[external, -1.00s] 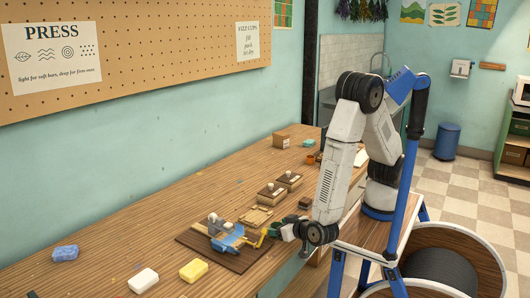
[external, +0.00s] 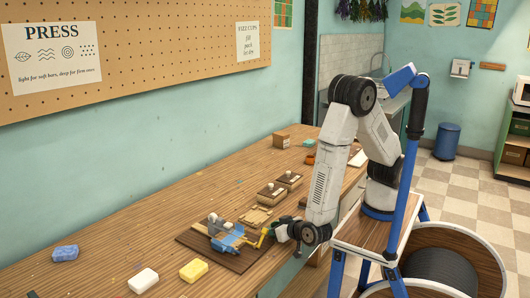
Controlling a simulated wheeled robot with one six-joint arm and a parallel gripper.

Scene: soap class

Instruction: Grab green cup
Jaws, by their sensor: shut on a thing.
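My gripper (external: 270,231) is low over the front edge of the bench, at the right side of a dark board. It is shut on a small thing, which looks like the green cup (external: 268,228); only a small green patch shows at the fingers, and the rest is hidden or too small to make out. A blue hand press (external: 228,240) with grey parts and a yellow lever (external: 261,240) stands on the board (external: 196,240), just left of my gripper.
Wooden moulds (external: 255,216) and stamp blocks (external: 271,193) line the bench behind the press. Yellow (external: 193,270), white (external: 143,280) and blue (external: 65,254) soaps lie at the front left. A cardboard box (external: 280,141) and an orange item (external: 310,158) are at the far end. The left bench middle is clear.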

